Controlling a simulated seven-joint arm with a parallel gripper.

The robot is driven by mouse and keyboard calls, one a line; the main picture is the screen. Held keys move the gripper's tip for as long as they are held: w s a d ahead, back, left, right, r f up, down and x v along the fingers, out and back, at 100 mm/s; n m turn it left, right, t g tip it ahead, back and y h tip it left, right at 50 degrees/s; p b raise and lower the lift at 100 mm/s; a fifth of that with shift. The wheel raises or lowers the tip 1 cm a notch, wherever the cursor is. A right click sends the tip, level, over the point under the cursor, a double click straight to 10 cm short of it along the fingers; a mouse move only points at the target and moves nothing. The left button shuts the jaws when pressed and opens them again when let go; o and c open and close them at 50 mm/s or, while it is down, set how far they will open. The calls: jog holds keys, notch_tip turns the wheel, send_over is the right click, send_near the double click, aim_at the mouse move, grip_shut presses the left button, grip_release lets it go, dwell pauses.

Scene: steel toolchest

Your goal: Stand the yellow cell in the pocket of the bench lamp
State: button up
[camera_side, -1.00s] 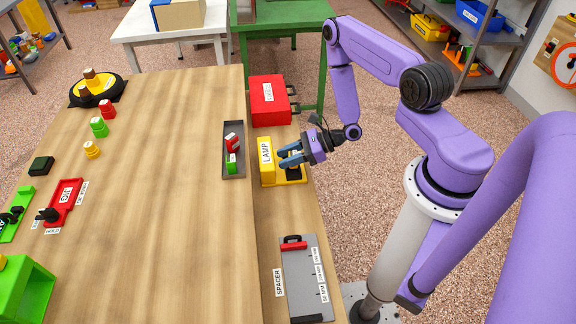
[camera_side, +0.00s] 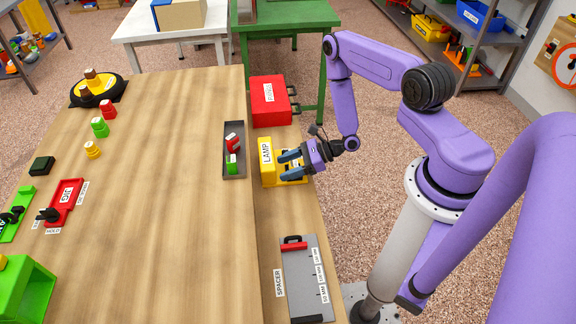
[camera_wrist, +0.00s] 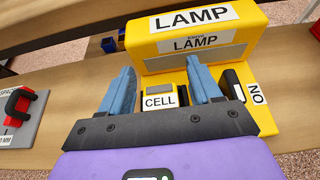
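The bench lamp (camera_wrist: 195,42) is a yellow housing with LAMP labels on a yellow base, and it also shows in the side view (camera_side: 265,160). A small yellow block that looks like the yellow cell (camera_wrist: 157,88) shows at the lamp base, behind a white CELL label; I cannot tell how deep it sits in the pocket. My gripper (camera_wrist: 162,82) has its two blue fingers spread on either side of the block, with gaps visible. In the side view my gripper (camera_side: 289,167) is over the lamp base and hides most of it.
A black switch (camera_wrist: 233,84) with an ON label stands right of the fingers. In the side view, a red box (camera_side: 268,103) is behind the lamp, a grey tray (camera_side: 233,168) with red and green pieces to its left, and a spacer board (camera_side: 305,270) in front.

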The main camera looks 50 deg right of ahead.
jog(key=shift+r, duration=0.2)
jog(key=v, duration=1.1)
jog(key=s+a+r+n+g+y, duration=0.1)
jog(key=s+a+r+n+g, duration=0.2)
jog(key=a+r+n+g, duration=0.45)
jog(key=s+a+r+n+g, duration=0.45)
jog(key=r+n+g, duration=0.35)
jog(key=n, duration=0.4)
jog(key=s+a+r+n+t+h, duration=0.1)
jog(key=s+r+n+t+h, duration=0.2)
jog(key=n, duration=0.7)
jog(key=s+a+r+n+t+h, duration=0.1)
jog(key=s+r+n+t+h, duration=0.2)
jog(key=s+r+n+h, duration=0.3)
notch_tip(320, 180, up, 3)
jog(key=n+h, duration=0.1)
jog(key=n, duration=0.3)
jog(key=shift+a, duration=0.15)
